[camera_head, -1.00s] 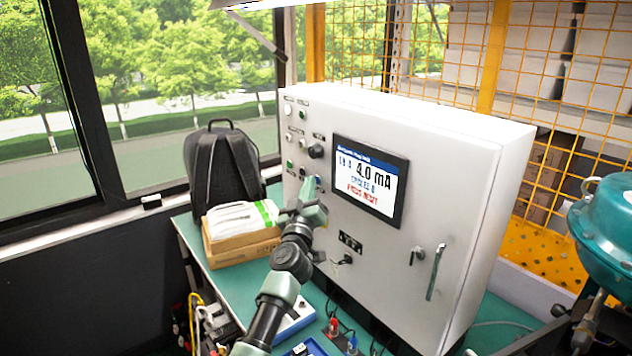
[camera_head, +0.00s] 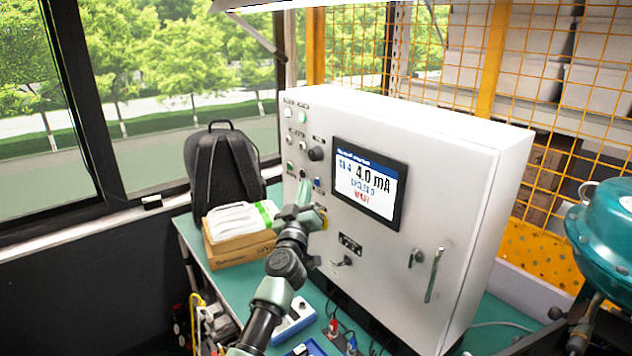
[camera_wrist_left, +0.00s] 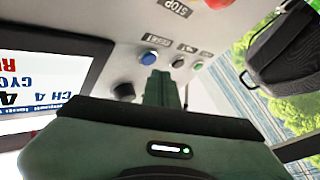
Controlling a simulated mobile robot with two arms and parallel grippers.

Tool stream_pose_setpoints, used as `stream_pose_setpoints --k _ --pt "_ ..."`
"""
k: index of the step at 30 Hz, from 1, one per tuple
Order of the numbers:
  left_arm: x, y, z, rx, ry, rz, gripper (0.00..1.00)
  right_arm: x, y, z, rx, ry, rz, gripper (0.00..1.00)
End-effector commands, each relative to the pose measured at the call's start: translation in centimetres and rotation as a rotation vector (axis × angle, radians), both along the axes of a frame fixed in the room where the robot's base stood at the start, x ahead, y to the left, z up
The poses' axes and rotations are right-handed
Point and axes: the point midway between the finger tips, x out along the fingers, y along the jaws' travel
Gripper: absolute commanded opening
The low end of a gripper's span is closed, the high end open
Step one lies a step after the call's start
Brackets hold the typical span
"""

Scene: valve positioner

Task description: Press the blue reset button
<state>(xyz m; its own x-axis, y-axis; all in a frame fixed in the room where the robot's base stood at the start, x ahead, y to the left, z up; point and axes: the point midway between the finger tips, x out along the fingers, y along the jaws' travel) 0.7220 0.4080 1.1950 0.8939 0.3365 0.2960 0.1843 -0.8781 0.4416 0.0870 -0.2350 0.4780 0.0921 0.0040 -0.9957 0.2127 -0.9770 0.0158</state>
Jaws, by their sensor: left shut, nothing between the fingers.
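The blue reset button (camera_head: 318,184) sits on the control cabinet's front, left of the screen and just right of my left gripper's fingers. It also shows in the wrist view (camera_wrist_left: 148,57), beyond the fingertips, with a small label beside it. My left gripper (camera_head: 304,187) is shut and empty, with its fingers pointing at the panel. In the wrist view its fingertips (camera_wrist_left: 158,76) appear beside the button, apart from it. The screen (camera_head: 368,180) shows 4.0 mA and a short red line, too blurred to read surely. My right gripper is not in view.
A black knob (camera_head: 316,153) and several small buttons lie above the blue one. A red button (camera_wrist_left: 218,3) with a STOP label shows in the wrist view. A cardboard box (camera_head: 238,250) and a backpack (camera_head: 222,165) stand left of the cabinet (camera_head: 450,190).

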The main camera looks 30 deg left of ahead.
Motion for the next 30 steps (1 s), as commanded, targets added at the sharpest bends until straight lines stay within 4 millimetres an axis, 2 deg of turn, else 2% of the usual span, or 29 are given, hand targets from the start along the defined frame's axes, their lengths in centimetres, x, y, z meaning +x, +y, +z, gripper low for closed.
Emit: stream_pose_setpoints --k 7,21,30 --pt "-0.4 0.2 0.1 0.000 0.001 0.001 0.00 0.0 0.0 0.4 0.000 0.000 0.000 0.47" --pt "-4.3 1.8 0.1 0.000 0.001 0.001 0.00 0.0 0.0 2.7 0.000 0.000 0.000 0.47" --pt "-4.6 1.9 0.0 0.000 0.000 0.000 0.00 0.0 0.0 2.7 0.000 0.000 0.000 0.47"
